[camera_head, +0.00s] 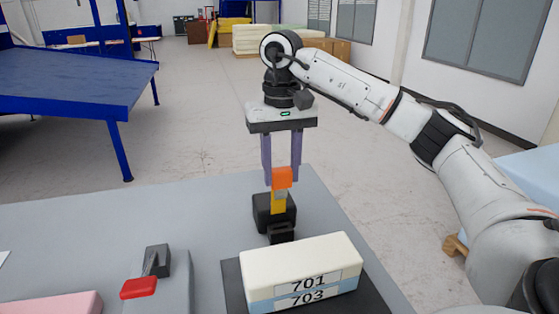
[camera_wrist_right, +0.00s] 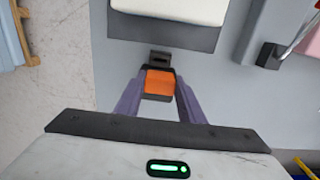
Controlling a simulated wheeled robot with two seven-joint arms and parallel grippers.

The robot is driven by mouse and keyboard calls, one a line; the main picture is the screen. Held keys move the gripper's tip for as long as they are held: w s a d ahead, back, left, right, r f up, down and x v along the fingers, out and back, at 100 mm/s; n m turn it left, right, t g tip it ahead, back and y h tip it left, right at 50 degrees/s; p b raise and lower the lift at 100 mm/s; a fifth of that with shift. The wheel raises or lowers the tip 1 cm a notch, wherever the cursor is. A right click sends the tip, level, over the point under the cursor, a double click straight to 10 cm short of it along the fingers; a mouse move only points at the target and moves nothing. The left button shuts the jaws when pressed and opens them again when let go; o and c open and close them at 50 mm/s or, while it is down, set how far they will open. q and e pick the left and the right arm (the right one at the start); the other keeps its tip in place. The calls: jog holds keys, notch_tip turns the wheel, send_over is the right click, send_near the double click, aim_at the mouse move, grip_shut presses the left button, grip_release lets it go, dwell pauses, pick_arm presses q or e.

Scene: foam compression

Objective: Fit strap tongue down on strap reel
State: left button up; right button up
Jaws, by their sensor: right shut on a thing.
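My right gripper (camera_head: 282,172) is shut on the strap tongue (camera_head: 280,194), pointing down with its purple fingers on either side. The tongue has an orange top and a yellow lower part. The black strap reel (camera_head: 262,211) stands on the grey table behind the foam block. The tongue's lower end overlaps the reel in the head view; I cannot tell how far it is in. In the right wrist view the orange top (camera_wrist_right: 159,82) sits between the fingers (camera_wrist_right: 157,95), with dark parts of the reel around it. My left gripper is out of view.
A cream foam block on a blue one, labelled 701 and 703 (camera_head: 302,268), lies on a dark plate (camera_head: 233,289) just in front of the reel. A red-handled clamp (camera_head: 140,287) and a pink block (camera_head: 55,304) are at left. The table (camera_head: 95,225) is clear behind them.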

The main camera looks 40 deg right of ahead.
aim_at(281, 187)
jog(key=shift+f+b, duration=0.5)
jog(key=shift+f, duration=1)
notch_tip(281, 187, down, 2)
jog(key=shift+w+f+b, duration=0.1)
jog(key=shift+f+b, duration=0.05)
jog(key=shift+b, duration=0.95)
jog(key=shift+f+b, duration=0.85)
jog(key=shift+f, duration=0.05)
jog(key=shift+r, duration=0.1)
jog(key=shift+a+f, duration=0.1)
jog(key=shift+f, duration=0.25)
jog(key=shift+p, duration=0.3)
jog(key=shift+f, duration=0.2)
jog(key=shift+f+b, duration=1.05)
jog(key=shift+f, duration=0.8)
